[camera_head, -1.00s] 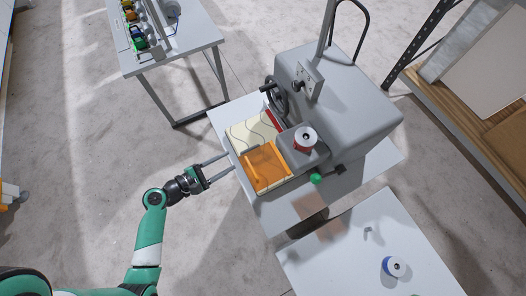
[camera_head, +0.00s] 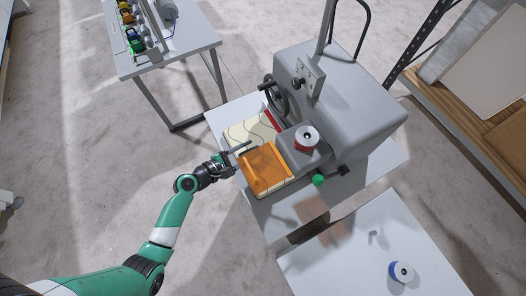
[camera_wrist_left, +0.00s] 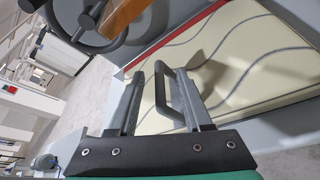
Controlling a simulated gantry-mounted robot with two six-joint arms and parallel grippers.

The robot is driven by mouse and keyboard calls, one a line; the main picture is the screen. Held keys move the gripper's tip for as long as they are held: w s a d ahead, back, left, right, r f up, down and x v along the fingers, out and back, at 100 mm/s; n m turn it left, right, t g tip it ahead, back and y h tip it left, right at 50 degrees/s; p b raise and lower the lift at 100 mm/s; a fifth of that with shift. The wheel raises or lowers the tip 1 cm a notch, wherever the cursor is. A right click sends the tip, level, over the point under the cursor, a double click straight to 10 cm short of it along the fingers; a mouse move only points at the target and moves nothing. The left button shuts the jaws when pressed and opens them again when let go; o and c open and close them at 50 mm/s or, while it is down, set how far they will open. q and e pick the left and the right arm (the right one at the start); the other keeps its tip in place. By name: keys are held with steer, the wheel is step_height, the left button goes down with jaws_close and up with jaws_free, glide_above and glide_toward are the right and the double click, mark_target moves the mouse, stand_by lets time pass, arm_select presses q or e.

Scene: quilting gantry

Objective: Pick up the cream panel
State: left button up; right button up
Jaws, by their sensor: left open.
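The cream panel (camera_head: 240,132) lies on the grey sewing machine's bed, with dark wavy lines across it. An orange piece (camera_head: 268,168) covers its near part in the head view. My left gripper (camera_head: 240,151) is at the panel's left side, by the orange piece's far-left corner, open. In the left wrist view, the cream panel (camera_wrist_left: 245,60) shows large with a red strip along its upper edge, and the open fingers of my left gripper (camera_wrist_left: 162,78) appear in front of it. I cannot tell whether they touch it. My right gripper is not in view.
The grey machine (camera_head: 350,95) with its handwheel (camera_head: 274,92) stands right of the panel. A red-rimmed spool (camera_head: 306,138) and a green knob (camera_head: 318,180) are close by. A side table (camera_head: 345,250) holds a blue spool (camera_head: 400,271).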

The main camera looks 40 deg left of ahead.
arm_select(q)
steer(key=shift+c, duration=0.2)
jaws_close()
stand_by(1.1)
